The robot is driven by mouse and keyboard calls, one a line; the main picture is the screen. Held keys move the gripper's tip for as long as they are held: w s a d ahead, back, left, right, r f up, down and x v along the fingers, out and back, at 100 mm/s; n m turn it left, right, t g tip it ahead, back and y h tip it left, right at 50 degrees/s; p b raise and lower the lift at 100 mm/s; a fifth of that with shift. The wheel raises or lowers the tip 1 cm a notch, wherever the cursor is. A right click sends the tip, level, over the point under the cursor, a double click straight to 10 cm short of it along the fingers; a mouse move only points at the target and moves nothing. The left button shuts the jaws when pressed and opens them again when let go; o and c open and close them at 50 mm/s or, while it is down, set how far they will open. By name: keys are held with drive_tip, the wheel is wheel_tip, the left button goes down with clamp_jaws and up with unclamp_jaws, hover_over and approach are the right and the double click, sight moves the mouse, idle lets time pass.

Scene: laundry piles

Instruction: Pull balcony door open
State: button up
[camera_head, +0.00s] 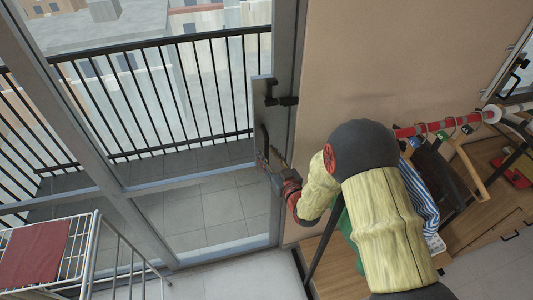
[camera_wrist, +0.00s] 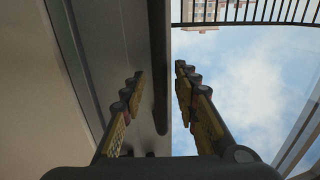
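The balcony door (camera_head: 283,130) has a grey frame and stands at the middle of the head view, beside the beige wall. A short black fitting (camera_head: 278,92) sticks out from its upper part. My gripper (camera_head: 268,158) is at the door's edge, lower down, beside a dark upright bar. In the wrist view my gripper (camera_wrist: 158,85) has its two fingers apart. A dark bar handle (camera_wrist: 158,50) runs between them, with its end near the fingers' middle. I see gaps on both sides of the bar. I cannot tell how far the door stands open.
A black balcony railing (camera_head: 160,92) and tiled balcony floor lie beyond the glass. A white drying rack (camera_head: 95,245) with a red cloth (camera_head: 35,253) stands at lower left. A clothes rail (camera_head: 440,125) with hanging clothes is at right. Bare floor shows at bottom middle.

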drive_tip(key=shift+w+a, duration=0.2)
drive_tip(key=shift+w, duration=0.1)
drive_tip(key=shift+c, duration=0.4)
clamp_jaws()
idle(0.4)
